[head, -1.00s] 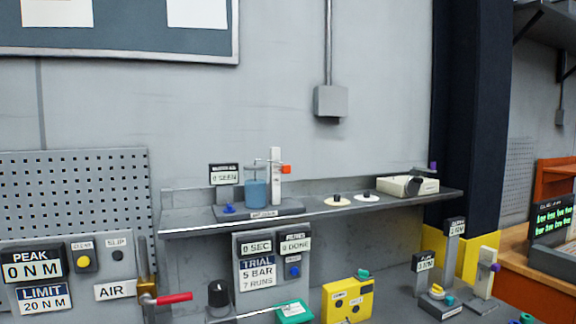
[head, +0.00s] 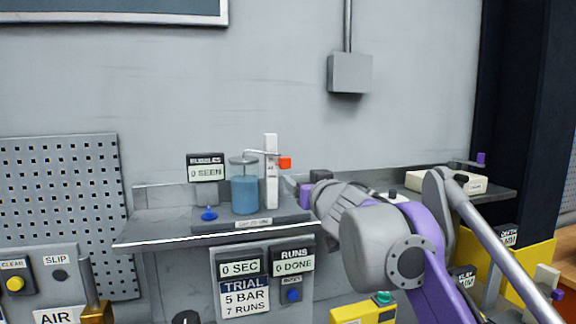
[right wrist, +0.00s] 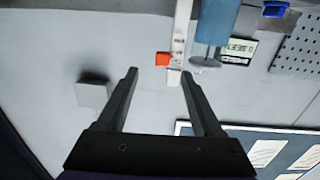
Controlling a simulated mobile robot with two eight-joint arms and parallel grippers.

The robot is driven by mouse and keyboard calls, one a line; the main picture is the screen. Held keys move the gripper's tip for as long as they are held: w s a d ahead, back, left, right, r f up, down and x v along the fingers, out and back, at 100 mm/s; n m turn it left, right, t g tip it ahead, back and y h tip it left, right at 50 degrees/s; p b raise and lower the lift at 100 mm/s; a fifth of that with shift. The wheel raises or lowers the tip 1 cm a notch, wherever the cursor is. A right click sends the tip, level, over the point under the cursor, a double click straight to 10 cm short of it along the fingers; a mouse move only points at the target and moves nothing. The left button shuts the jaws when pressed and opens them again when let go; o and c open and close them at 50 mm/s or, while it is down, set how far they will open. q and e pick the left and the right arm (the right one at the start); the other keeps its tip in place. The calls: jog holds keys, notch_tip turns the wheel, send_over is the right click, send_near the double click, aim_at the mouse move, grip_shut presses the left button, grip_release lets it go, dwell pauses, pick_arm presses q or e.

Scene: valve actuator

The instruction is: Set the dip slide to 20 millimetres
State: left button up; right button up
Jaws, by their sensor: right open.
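The dip slide is a white upright post (head: 270,180) with an orange-red tab (head: 285,162) near its top. It stands on the wall shelf beside a jar of blue liquid (head: 245,193), and a thin arm reaches from the post over the jar. In the right wrist view the tab (right wrist: 163,58) shows between and just beyond my open fingertips, with the post (right wrist: 181,30) next to it. My right gripper (right wrist: 159,73) is open and empty. In the head view it is beside the post, to its right, with its fingers mostly hidden. Scale marks are too small to read.
A bubbles display (head: 206,168) reading 0 SEEN and a blue knob (head: 209,214) are left of the jar. The shelf edge (head: 180,241) runs below, above the trial panel (head: 241,296). A beige box (head: 422,180) sits at the shelf's right.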

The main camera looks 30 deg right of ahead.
aim_at(286, 159)
pick_arm(q)
jog(key=shift+w+d, duration=0.1)
jog(key=shift+d, duration=0.1)
jog(key=shift+r, duration=0.1)
jog(key=r+p, duration=0.1)
jog(key=w+r, duration=0.1)
jog(key=r+p, duration=0.1)
jog(key=shift+w+r+p, duration=0.3)
jog(key=shift+p, duration=0.05)
pick_arm(e)
jog(key=shift+n+t+y, duration=0.3)
jog(key=shift+y, duration=0.1)
jog(key=x, duration=0.3)
jog(key=r+x, duration=0.1)
jog(key=x, duration=0.3)
jog(key=r+x, duration=0.1)
jog(key=x, duration=0.2)
jog(key=shift+w+r, duration=0.25)
jog(key=shift+w+d+f, duration=0.1)
jog(key=shift+w, duration=0.25)
grip_shut()
